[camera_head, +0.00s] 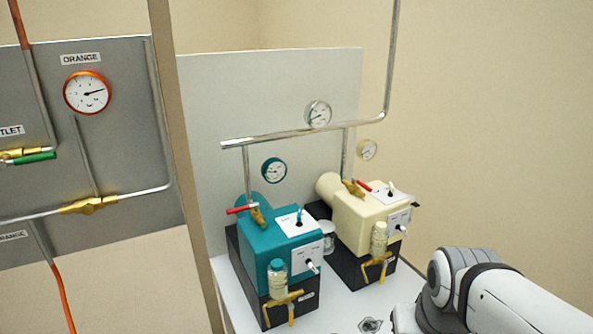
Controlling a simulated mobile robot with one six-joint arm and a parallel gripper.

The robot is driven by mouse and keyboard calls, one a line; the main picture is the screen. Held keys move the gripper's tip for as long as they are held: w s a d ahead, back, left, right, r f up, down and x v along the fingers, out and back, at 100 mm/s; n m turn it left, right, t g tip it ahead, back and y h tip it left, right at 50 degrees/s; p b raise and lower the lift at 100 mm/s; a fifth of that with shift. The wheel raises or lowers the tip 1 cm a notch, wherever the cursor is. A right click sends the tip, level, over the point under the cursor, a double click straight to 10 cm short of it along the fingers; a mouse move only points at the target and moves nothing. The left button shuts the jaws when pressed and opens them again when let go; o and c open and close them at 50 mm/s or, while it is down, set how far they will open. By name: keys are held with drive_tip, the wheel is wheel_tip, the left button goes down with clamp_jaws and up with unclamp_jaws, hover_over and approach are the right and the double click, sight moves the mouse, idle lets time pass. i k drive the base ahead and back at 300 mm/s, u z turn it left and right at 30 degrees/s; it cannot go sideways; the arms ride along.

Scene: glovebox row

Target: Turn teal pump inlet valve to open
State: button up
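The teal pump (268,244) stands on a dark base at the left of the white bench. Its inlet valve (257,215) is a brass body at the rear top, below a vertical steel pipe. A red lever (241,209) sticks out to the left from it, roughly crosswise to the pipe. A teal-rimmed gauge (274,170) is above the pump. My arm shows at the lower right, well apart from the pump. My gripper is not in view.
A cream pump (362,222) with its own red lever (362,185) stands close to the right. A steel manifold pipe (290,136) runs above both pumps. A grey panel (120,120) with an orange gauge (87,92) is at left.

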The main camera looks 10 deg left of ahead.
sight(254, 205)
drive_tip(key=u, duration=3.05)
drive_tip(key=k, duration=1.3)
drive_tip(key=z, duration=1.45)
drive_tip(key=i, duration=1)
drive_tip(key=u, duration=0.05)
